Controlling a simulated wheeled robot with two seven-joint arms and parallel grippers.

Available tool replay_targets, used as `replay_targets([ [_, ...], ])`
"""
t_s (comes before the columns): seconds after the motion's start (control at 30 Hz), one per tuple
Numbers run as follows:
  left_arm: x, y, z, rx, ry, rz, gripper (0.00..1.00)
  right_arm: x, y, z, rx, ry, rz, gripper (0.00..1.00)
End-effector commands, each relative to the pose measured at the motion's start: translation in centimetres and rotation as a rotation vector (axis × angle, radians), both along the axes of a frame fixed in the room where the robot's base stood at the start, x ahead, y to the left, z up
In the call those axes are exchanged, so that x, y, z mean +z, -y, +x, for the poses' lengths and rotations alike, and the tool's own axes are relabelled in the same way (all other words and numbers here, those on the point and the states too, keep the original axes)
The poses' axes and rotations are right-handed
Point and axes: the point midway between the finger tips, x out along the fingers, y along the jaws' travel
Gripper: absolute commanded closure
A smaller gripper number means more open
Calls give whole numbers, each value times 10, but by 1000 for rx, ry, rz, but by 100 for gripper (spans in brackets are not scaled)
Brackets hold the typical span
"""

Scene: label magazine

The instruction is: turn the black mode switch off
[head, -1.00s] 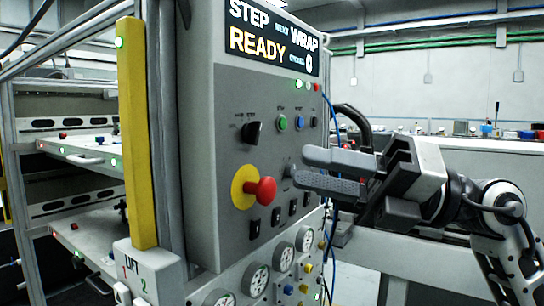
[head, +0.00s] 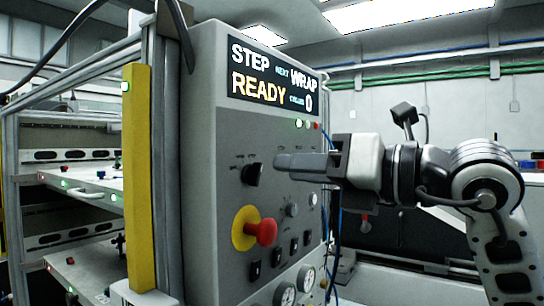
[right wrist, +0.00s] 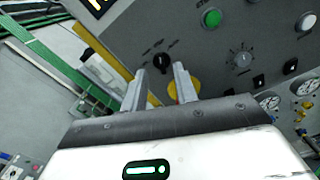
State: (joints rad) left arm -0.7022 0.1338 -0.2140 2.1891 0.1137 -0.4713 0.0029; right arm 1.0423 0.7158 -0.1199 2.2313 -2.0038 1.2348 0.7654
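The black mode switch (head: 253,174) is a rotary knob on the grey control panel (head: 208,150), below the display and above the red button. It also shows in the right wrist view (right wrist: 161,62), just beyond and between my fingertips. I cannot read which label it points to. My right gripper (head: 278,161) comes in from the right in the head view, close to the switch. In the right wrist view its two fingers (right wrist: 160,74) are apart with nothing held between them. I cannot tell whether they touch the knob. My left gripper is not in view.
A red mushroom button (head: 265,232) on a yellow disc sticks out below the switch. The display (head: 270,75) reads STEP, NEXT WRAP, READY. A green button (right wrist: 211,18) and grey knob (right wrist: 241,59) sit nearby. A yellow post (head: 138,180) stands left of the panel.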

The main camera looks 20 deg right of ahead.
Motion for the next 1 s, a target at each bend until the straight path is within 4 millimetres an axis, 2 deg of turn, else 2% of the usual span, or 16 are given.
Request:
replay_targets([
  [0.1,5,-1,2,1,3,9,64,2,-14,17,4,-1,3,71],
  [0.23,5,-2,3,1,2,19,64,1,-23,30,2,-1,2,71],
  [0.4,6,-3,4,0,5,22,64,0,-29,37,1,0,1,71],
  [0.67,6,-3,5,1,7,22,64,0,-29,38,0,1,1,71],
  [0.77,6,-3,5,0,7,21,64,0,-29,38,0,0,0,96],
  [0.8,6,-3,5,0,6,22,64,0,-29,38,0,0,0,100],
  [1.0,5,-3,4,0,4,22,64,0,-29,38,0,1,-2,100],
])
